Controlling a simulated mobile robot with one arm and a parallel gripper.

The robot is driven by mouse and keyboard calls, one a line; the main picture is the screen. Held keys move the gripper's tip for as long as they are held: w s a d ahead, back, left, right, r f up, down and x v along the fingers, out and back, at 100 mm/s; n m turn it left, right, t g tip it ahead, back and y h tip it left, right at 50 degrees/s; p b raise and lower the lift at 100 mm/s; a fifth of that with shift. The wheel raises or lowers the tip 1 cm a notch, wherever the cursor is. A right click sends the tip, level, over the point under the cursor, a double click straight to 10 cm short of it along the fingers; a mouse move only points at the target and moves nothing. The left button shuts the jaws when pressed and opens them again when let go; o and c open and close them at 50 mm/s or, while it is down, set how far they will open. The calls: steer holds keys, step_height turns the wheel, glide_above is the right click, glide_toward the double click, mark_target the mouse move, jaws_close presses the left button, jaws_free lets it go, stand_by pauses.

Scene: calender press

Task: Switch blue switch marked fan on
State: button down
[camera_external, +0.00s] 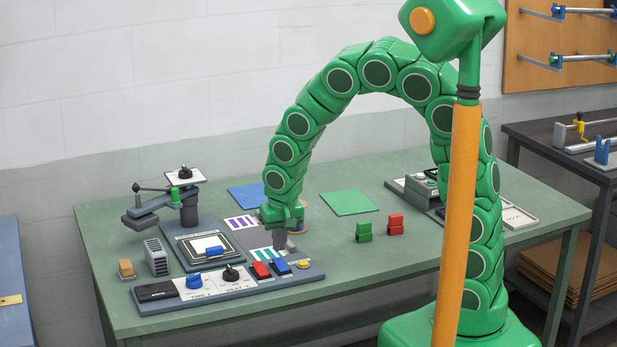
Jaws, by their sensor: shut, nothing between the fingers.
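The control panel (219,294) lies along the front left of the green table. A blue rocker switch (281,266) sits near its right end, between a red rocker switch (261,270) and a yellow button (303,264). The lettering beside the blue switch is too small to read, and I cannot tell which way it is tipped. My gripper (280,246) points down just behind and above the blue switch, shut and empty. I cannot tell whether its tips touch anything. It partly hides a card with teal stripes (264,253).
The panel also bears a blue knob (194,281) and a black knob (231,273). A press with a lever (189,210) stands behind the panel. Green blocks (364,231) and red blocks (395,224) stand to the right. The table front right is clear.

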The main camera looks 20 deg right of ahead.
mark_target(279, 260)
steer(key=shift+x, duration=1.35)
steer(key=shift+f, duration=0.1)
steer(key=shift+w+f+g, duration=0.2)
steer(key=shift+f+g, duration=0.05)
steer(key=shift+g, duration=0.15)
steer(key=shift+s, duration=0.35)
steer(key=shift+s+r, duration=0.15)
steer(key=shift+s, duration=0.45)
steer(key=shift+r, duration=0.1)
step_height(279, 260, up, 14)
steer(key=s, duration=0.2)
steer(key=shift+s+f, duration=0.25)
steer(key=shift+s, duration=0.15)
